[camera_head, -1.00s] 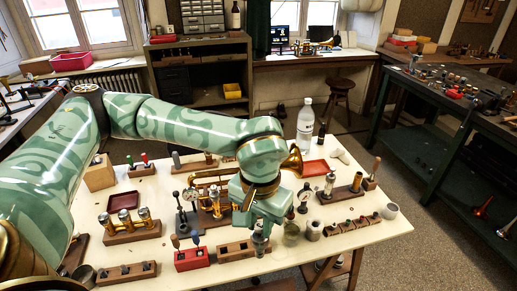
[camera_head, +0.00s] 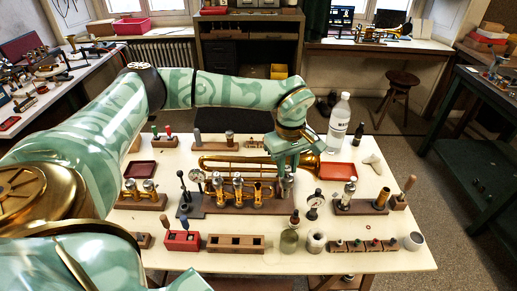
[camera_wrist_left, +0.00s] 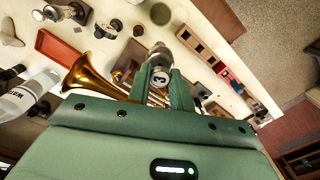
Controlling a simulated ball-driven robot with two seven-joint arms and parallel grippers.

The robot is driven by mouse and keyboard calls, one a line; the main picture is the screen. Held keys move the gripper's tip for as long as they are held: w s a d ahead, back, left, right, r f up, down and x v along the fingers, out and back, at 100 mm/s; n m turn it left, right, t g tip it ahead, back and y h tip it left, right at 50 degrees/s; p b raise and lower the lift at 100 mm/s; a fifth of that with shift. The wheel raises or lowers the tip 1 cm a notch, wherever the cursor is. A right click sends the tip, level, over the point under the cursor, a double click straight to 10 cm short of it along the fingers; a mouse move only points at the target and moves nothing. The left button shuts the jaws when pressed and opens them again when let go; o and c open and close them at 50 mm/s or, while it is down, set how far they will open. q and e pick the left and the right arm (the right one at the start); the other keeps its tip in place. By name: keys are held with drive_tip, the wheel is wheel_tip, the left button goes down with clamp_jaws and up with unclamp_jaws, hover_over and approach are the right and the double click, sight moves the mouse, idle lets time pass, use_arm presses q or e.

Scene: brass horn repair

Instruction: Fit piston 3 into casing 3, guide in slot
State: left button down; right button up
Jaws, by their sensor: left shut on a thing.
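A brass horn (camera_head: 225,162) lies on a dark wooden stand (camera_head: 240,209) mid-table, its bell to the right. Its upright valve casings (camera_head: 238,187) stand in a row; I cannot make out slots. My left gripper (camera_head: 287,178) is shut on a silver piston (camera_head: 287,188), just right of the casings, at the horn's right end. I cannot tell whether the piston touches a casing. In the left wrist view the piston (camera_wrist_left: 160,62) sits between the fingers, with a round face marked 3; the horn's bell (camera_wrist_left: 88,78) lies left, and the gripper hides much of the horn. My right gripper is not in view.
A wooden block with square holes (camera_head: 236,250), a red box (camera_head: 182,241), a glass jar (camera_head: 289,241) and a grey ring pot (camera_head: 316,242) stand along the front. A water bottle (camera_head: 338,127) stands behind.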

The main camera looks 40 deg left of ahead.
use_arm(q)
drive_tip(key=w+a+f+n+b, duration=0.2)
drive_tip(key=a+f+n, duration=0.2)
drive_tip(key=a+n, duration=0.2)
drive_tip(key=w+a+f+n+b, duration=0.2)
drive_tip(key=a+f+n, duration=0.3)
drive_tip(key=a, duration=0.3)
drive_tip(key=shift+w+n+b, duration=0.25)
drive_tip(key=shift+n+b, duration=0.05)
drive_tip(key=shift+n, duration=0.6)
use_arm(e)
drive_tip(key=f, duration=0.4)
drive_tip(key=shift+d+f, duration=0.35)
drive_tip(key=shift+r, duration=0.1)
use_arm(q)
drive_tip(key=shift+p, duration=0.45)
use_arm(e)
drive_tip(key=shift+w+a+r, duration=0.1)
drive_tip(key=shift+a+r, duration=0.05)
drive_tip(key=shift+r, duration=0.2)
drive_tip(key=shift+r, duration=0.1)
use_arm(q)
drive_tip(key=shift+p, duration=0.35)
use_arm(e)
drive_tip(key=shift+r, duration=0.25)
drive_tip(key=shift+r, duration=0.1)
